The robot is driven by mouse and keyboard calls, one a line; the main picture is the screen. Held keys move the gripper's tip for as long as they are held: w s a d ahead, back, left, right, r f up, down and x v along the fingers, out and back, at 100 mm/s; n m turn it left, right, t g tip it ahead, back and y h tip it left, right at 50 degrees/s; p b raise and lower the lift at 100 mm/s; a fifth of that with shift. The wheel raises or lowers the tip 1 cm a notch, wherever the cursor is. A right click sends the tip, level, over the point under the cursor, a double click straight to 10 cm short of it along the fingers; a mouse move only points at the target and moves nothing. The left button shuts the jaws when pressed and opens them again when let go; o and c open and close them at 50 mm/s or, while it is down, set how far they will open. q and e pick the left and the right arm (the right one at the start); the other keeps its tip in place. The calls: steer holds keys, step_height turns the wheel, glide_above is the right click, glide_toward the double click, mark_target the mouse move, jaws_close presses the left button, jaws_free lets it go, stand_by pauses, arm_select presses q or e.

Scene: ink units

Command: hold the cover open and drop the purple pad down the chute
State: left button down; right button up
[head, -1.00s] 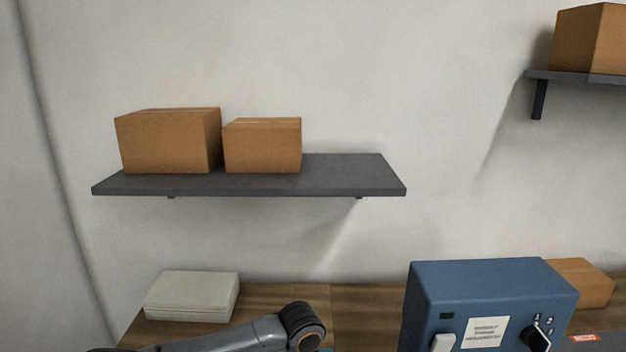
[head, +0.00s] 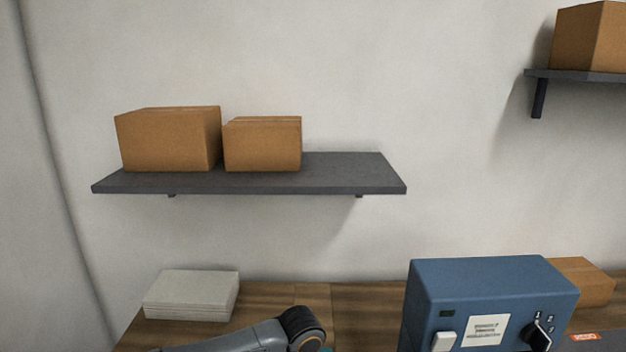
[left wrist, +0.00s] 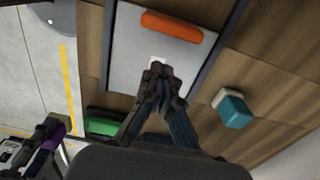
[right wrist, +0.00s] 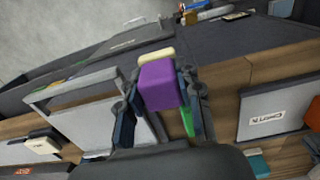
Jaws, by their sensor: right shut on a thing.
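The purple pad (right wrist: 158,84), with a cream end, is between the fingers of my right gripper (right wrist: 156,78), which is shut on it. The pad and this gripper also show at lower left in the left wrist view (left wrist: 58,128). My left gripper (left wrist: 160,75) has its fingertips together over a light grey panel (left wrist: 133,50) with an orange bar (left wrist: 172,26); I see nothing held. This panel may be the cover; it looks flat, and contact cannot be told. In the head view both grippers are out of sight. I cannot make out the chute opening for certain.
A teal and white block (left wrist: 232,108) lies on the wood right of the panel. A green piece (left wrist: 103,127) lies in a dark holder to its left. A blue machine (head: 485,280) and a grey stack (head: 192,295) stand on the bench, below a shelf (head: 340,175) with boxes.

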stand_by(0.5)
steer(key=w+a+r, duration=0.7)
steer(key=a+r, duration=0.3)
steer(key=r, duration=0.1)
steer(key=shift+f, duration=2.05)
arm_select(q)
steer(key=shift+f, duration=2.7)
steer(key=shift+r, duration=0.3)
